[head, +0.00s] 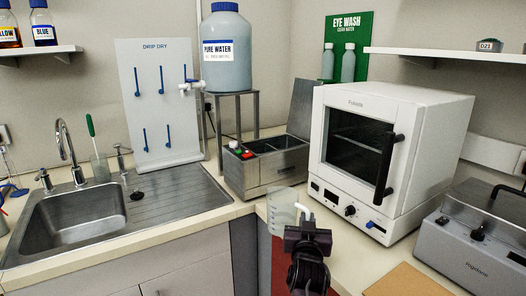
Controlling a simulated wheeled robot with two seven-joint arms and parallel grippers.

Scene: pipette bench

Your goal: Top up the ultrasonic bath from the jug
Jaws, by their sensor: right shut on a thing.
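The ultrasonic bath (278,172) is a steel box on the counter in the corner. Its lid (302,106) stands open at the right, and its dark basin shows from above. Red and green controls sit at its left end. The jug (281,211) is clear with a pale handle and looks roughly upright. My right gripper (304,226) is shut on the jug's handle and holds it in front of the bath, apart from the basin. The water level in jug and bath cannot be told. My left gripper is not in view.
A white oven (358,185) stands close to the right of the bath. A pure water carboy (227,62) with a tap sits on a metal stand (241,96) behind it. A sink (75,222) and drip rack are left. A grey Hygitone device (470,250) is at right.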

